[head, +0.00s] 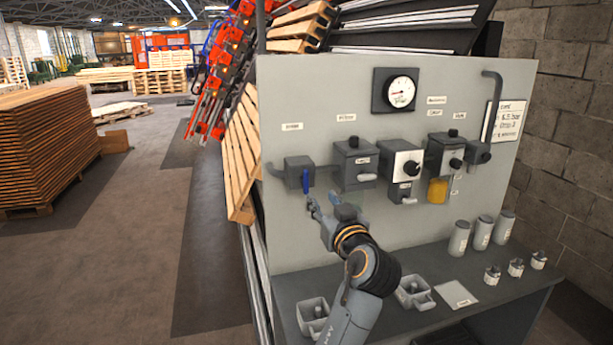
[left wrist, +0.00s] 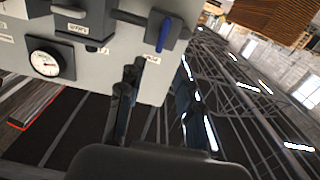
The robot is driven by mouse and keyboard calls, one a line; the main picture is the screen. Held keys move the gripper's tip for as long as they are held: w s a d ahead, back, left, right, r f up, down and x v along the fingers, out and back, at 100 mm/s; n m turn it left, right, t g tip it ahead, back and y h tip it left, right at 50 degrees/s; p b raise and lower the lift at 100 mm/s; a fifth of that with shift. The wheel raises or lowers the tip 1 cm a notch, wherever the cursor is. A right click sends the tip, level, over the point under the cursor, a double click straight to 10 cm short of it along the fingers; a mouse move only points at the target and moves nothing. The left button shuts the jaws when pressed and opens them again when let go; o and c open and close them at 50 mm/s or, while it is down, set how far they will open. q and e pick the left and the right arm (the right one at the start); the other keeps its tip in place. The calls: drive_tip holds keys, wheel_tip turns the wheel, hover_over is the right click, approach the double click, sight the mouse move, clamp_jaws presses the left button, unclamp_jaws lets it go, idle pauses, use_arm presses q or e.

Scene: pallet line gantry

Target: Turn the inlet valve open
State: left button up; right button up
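The inlet valve is a grey block (head: 298,170) on the pipe at the left of the grey panel. Its blue lever (head: 306,181) hangs straight down. In the left wrist view the blue lever (left wrist: 164,35) stands ahead of the fingertips, between their lines. My left gripper (head: 314,205) is just below the lever, and it also shows in the left wrist view (left wrist: 160,66). Its fingers are apart with nothing between them. I see a gap between the fingertips and the lever. My right gripper is not in view.
The bench (head: 400,325) below holds grey canisters (head: 482,233), small fittings and trays (head: 313,315). Space before the valve is clear.

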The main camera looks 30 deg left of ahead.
sight(307, 178)
use_arm(q)
drive_tip(key=p+x, duration=0.5)
drive_tip(key=x, duration=0.8)
drive_tip(key=shift+s+r, duration=0.1)
drive_tip(key=shift+r, duration=0.05)
drive_tip(key=shift+w+a, duration=0.3)
drive_tip(key=shift+a, duration=0.1)
clamp_jaws()
